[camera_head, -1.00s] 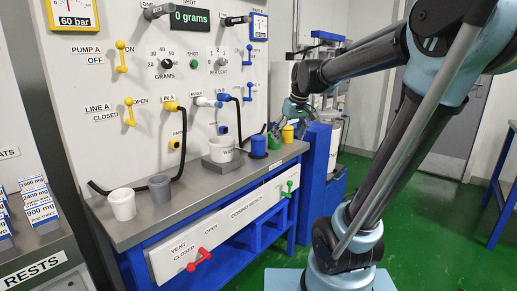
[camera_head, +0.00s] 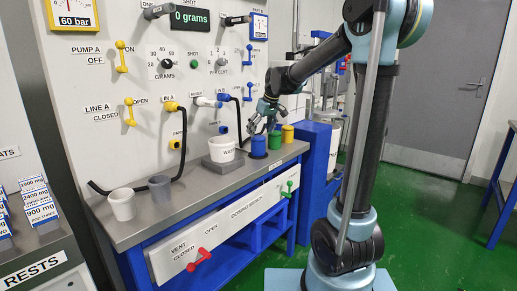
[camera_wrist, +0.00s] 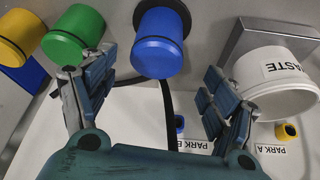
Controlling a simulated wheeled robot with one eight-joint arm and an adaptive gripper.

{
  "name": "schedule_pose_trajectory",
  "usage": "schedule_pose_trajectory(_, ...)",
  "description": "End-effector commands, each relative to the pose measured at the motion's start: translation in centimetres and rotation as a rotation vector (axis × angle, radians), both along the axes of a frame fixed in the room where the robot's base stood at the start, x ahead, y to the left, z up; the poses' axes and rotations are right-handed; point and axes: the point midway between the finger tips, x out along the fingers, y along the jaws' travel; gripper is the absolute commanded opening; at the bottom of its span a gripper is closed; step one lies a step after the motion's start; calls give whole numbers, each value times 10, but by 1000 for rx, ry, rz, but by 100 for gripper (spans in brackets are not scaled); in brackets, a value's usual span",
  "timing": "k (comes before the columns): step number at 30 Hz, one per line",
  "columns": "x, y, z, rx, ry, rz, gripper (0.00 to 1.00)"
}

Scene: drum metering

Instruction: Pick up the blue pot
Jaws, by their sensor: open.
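The blue pot (camera_head: 258,146) stands upright on the grey bench top (camera_head: 178,204), just right of the white waste tub (camera_head: 222,149). In the wrist view the blue pot (camera_wrist: 158,45) lies ahead of and between the spread fingers, with a gap to both. My gripper (camera_head: 264,126) is open and empty, a little above and beside the blue pot in the head view. The wrist view also shows my gripper (camera_wrist: 152,98) with its two fingers wide apart.
A green pot (camera_wrist: 73,33) and a yellow pot (camera_wrist: 21,35) stand beside the blue one, the green close to one finger. The waste tub (camera_wrist: 275,82) is near the other finger. A black hose hangs behind.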

Motion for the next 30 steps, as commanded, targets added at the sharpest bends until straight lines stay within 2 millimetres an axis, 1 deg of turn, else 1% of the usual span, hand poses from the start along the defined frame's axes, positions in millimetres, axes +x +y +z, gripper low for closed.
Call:
schedule_pose_trajectory(3, 7, 6, -19, 0, 0, 0, 79)
schedule_pose_trajectory(7, 12, 10, -36, 0, 0, 0, 79)
schedule_pose_trajectory(16, 18, 14, -52, 0, 0, -1, 79)
schedule_pose_trajectory(24, 31, 19, -82, 0, 0, 0, 79)
schedule_pose_trajectory(27, 34, 22, -90, 0, 0, 0, 79)
schedule_pose_trajectory(30, 35, 23, -93, 0, 0, 0, 79)
